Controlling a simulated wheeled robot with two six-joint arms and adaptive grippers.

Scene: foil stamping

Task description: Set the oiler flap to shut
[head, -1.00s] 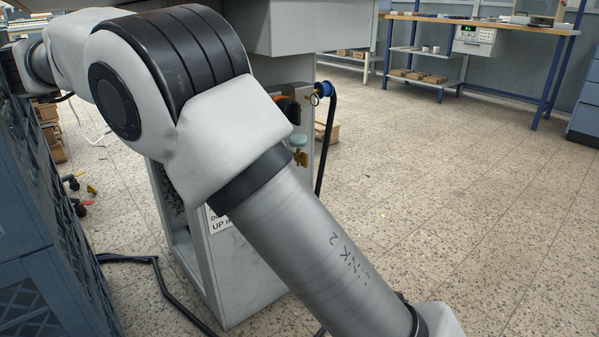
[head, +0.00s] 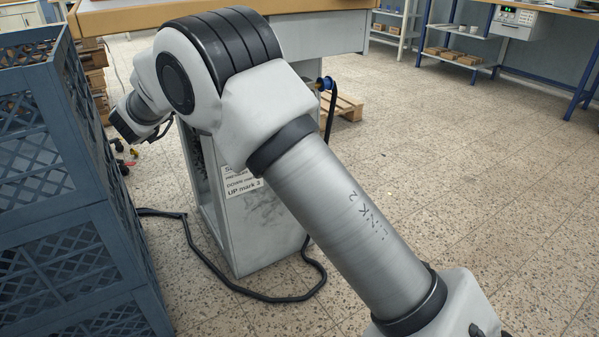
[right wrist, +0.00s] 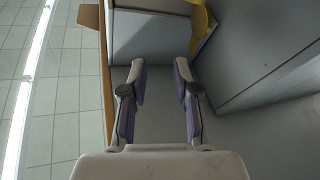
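The grey machine pedestal (head: 262,235) stands in the middle of the head view, largely behind my arm. A label on its side (head: 243,184) has lines of text, one reading "UP mark 3". I cannot make out the oiler flap in either current view. My right gripper (right wrist: 158,72) shows in the right wrist view with its two fingers apart and nothing between them. A grey surface lies beyond the fingers, with a yellow part (right wrist: 203,27) just past the right finger. My left gripper is not in view.
Blue crates (head: 50,190) are stacked at the left. A black hose (head: 240,288) loops over the floor by the pedestal. A blue-legged bench (head: 545,50) stands at the far right. The tiled floor (head: 470,180) between is clear.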

